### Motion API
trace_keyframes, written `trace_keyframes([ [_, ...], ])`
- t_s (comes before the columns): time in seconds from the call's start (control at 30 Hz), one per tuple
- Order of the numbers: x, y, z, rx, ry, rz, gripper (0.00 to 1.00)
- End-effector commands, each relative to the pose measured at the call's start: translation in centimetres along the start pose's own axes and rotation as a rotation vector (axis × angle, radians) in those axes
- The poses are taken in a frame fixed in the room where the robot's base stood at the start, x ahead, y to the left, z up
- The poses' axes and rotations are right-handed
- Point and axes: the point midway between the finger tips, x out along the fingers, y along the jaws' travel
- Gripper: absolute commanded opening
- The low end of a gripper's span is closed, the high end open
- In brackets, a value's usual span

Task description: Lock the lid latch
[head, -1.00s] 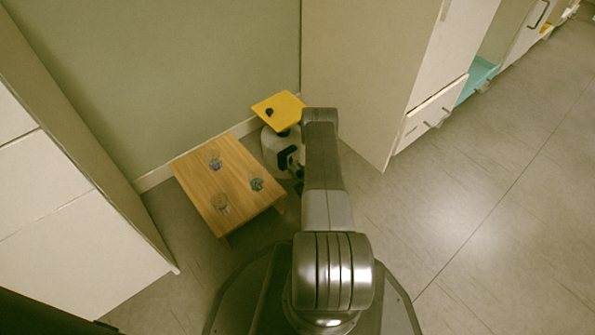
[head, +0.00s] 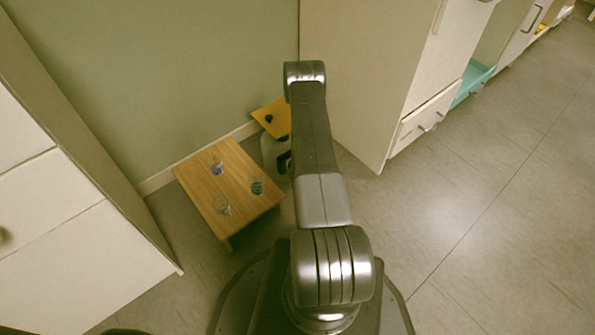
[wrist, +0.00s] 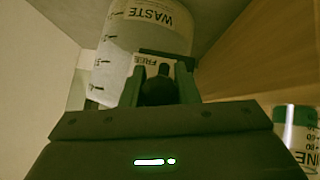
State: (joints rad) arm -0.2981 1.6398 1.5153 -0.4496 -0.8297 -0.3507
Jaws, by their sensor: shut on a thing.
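A white waste container (head: 270,152) stands on the floor beside the wooden table, partly hidden by my arm in the head view. A yellow square panel with a dark knob (head: 274,118) shows at its top. In the wrist view the container (wrist: 125,55) bears the word WASTE, upside down, and a scale. A latch plate marked FREE (wrist: 152,59) is on its side. My gripper (wrist: 160,80) is shut on the dark latch knob (wrist: 158,91) in front of that plate. The gripper is hidden behind my arm in the head view.
The low wooden table (head: 228,186) holds three small glass vessels, one with green content (head: 257,187). A bottle with a green band (wrist: 297,116) shows at the right in the wrist view. Walls and a cabinet (head: 365,80) stand close behind. Floor at right is clear.

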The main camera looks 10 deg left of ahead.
Motion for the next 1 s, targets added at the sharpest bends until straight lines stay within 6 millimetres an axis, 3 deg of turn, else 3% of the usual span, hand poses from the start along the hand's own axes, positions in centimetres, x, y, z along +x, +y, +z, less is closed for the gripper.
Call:
trace_keyframes([
  [0.3,-0.20,0.14,-0.54,-0.014,-0.107,-0.026,0.00],
  [0.8,-0.21,0.18,-0.60,-0.016,-0.124,-0.030,0.00],
  [0.83,-0.21,0.18,-0.60,-0.016,-0.124,-0.030,0.30],
  [0.93,-0.21,0.18,-0.60,-0.016,-0.124,-0.030,0.49],
  [1.0,-0.22,0.18,-0.58,-0.016,-0.124,-0.030,0.50],
])
